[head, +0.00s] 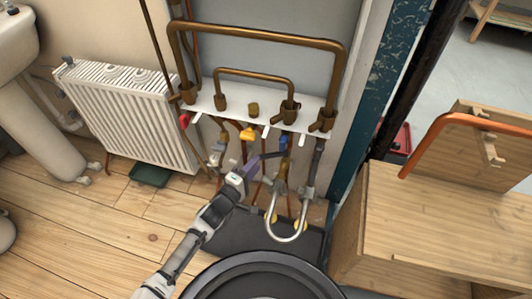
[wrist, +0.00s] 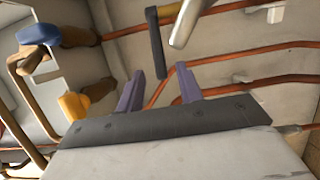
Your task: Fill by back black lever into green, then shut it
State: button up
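A low green tray (head: 150,174) lies on the floor beside the radiator in the head view. My gripper (head: 254,164) is under the pipe manifold, among the hanging valves and pipes. In the wrist view its two purple fingers (wrist: 160,86) are apart with nothing held between them. A black lever (wrist: 157,45) shows there, hanging down in line with the gap between the fingertips. I cannot tell whether its lower end is between them or beyond, and no contact is visible.
A blue handle (head: 284,142), a yellow handle (head: 247,133) and a red handle (head: 185,120) sit near the manifold. A curved silver spout (head: 285,239) hangs over a black floor mat (head: 245,229). The radiator (head: 130,115) stands left, a wooden bench (head: 440,225) right.

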aim_at(264, 154)
jog(key=x, duration=0.7)
grip_shut()
